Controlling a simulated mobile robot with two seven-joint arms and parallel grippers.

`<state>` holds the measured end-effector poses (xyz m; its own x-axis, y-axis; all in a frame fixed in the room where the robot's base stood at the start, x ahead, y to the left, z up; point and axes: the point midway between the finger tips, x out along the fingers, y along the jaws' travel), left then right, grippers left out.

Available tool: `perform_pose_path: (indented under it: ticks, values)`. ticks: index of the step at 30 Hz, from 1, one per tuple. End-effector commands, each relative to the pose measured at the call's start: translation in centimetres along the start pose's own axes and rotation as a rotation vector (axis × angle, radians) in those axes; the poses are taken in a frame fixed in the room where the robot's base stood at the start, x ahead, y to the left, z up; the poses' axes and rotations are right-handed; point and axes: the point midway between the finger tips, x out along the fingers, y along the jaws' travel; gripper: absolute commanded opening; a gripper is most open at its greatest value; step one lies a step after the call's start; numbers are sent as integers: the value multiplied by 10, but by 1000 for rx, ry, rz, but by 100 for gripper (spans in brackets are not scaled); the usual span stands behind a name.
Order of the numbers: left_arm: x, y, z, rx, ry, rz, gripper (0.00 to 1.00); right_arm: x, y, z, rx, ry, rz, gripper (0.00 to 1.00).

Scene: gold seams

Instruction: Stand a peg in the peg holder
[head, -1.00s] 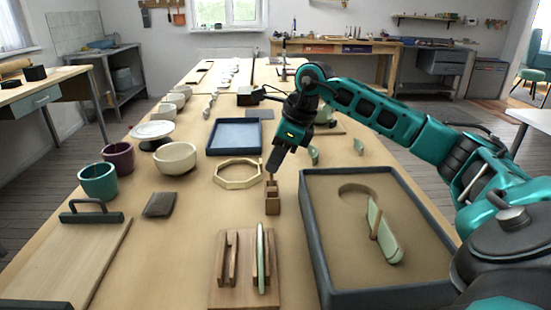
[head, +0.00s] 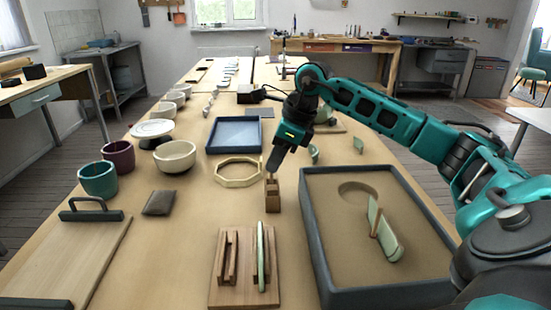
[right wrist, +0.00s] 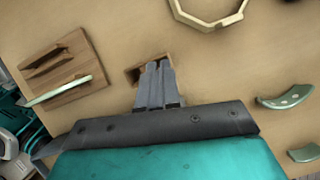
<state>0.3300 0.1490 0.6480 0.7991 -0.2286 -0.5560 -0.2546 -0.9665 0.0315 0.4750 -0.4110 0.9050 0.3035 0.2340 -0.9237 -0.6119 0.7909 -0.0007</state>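The peg holder (head: 272,202) is a small wooden block on the table, left of the sand tray. A thin wooden peg (head: 270,179) shows just above it, upright or nearly so. My right gripper (head: 272,168) points down at the holder, its fingertips at the peg's top. In the right wrist view the gripper's fingers (right wrist: 157,72) are close together in front of the holder (right wrist: 134,74) and hide most of it. The peg between them is hidden there. I cannot tell how deep the peg sits. My left gripper is out of view.
A dark-rimmed sand tray (head: 312,225) with pale green pieces stands to the right. A slotted wooden rack (head: 219,280) holding a green piece is in front. An octagonal wooden ring (head: 238,182) and a blue tray (head: 210,142) lie behind. Bowls stand at left.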

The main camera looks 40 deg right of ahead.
Motion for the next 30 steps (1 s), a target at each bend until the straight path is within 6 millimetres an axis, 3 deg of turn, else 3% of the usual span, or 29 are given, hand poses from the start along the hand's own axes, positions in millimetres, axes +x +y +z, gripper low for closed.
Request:
perform_pose_path:
  ticks: [8,18,23,30]
  values:
    - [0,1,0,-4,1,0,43,1,0,-1,0,1,0,0]
    - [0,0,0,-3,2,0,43,1,0,-1,0,1,0,32]
    - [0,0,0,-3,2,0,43,1,0,0,0,0,0,32]
    - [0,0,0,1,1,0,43,1,0,0,0,0,0,55]
